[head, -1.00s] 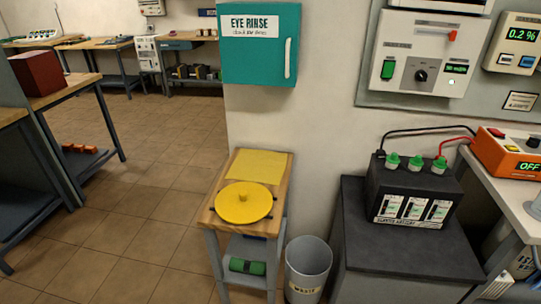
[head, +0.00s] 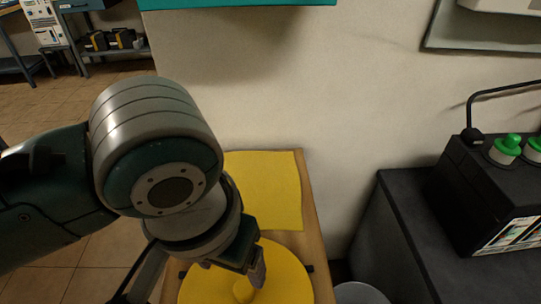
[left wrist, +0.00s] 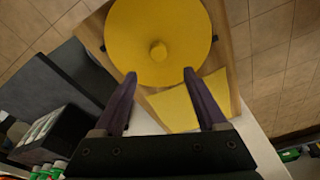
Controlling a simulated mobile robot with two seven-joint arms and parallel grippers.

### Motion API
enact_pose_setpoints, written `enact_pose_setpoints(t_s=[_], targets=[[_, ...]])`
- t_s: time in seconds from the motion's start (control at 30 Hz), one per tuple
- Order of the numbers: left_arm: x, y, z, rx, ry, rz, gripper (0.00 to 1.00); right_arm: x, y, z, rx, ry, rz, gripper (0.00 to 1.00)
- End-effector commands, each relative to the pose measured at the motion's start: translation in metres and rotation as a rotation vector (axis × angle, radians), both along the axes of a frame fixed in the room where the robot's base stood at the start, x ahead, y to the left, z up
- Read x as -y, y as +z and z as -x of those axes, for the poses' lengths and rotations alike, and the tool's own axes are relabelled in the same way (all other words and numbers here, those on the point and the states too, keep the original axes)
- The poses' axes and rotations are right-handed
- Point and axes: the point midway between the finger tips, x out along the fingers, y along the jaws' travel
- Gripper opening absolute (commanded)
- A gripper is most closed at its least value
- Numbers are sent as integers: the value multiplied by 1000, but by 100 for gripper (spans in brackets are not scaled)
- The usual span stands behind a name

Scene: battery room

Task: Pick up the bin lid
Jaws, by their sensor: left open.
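The bin lid (head: 290,278) is a round yellow disc with a small knob in its middle. It lies flat on a small wooden-topped stand (head: 316,220). In the left wrist view the lid (left wrist: 130,25) fills the upper middle, its knob just beyond the fingertips. My left gripper (head: 257,272) points down over the lid, close to the knob. Its two fingers (left wrist: 160,75) are apart with nothing between them. The arm and gripper hide the lid's left and upper parts in the head view. My right gripper is not in view.
A yellow cloth or sheet (head: 262,185) lies on the stand behind the lid. The grey waste bin (head: 360,294) stands to the right, mostly cut off. A dark cabinet (head: 400,240) bears a black battery (head: 480,205). The wall is close behind the stand.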

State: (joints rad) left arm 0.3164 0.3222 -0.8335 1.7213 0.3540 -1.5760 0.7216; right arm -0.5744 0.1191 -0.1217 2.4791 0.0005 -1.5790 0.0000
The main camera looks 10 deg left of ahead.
Motion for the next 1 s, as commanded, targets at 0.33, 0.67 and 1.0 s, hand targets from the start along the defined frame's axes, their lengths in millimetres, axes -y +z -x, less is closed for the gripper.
enact_pose_setpoints(t_s=[0.33,0.67,1.0], targets=[[0,-47,-7,-2,5,-6,74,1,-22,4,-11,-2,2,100],[2,-90,-12,-3,4,-7,74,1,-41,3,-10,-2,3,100],[3,-101,-14,0,3,-5,74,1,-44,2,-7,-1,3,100]])
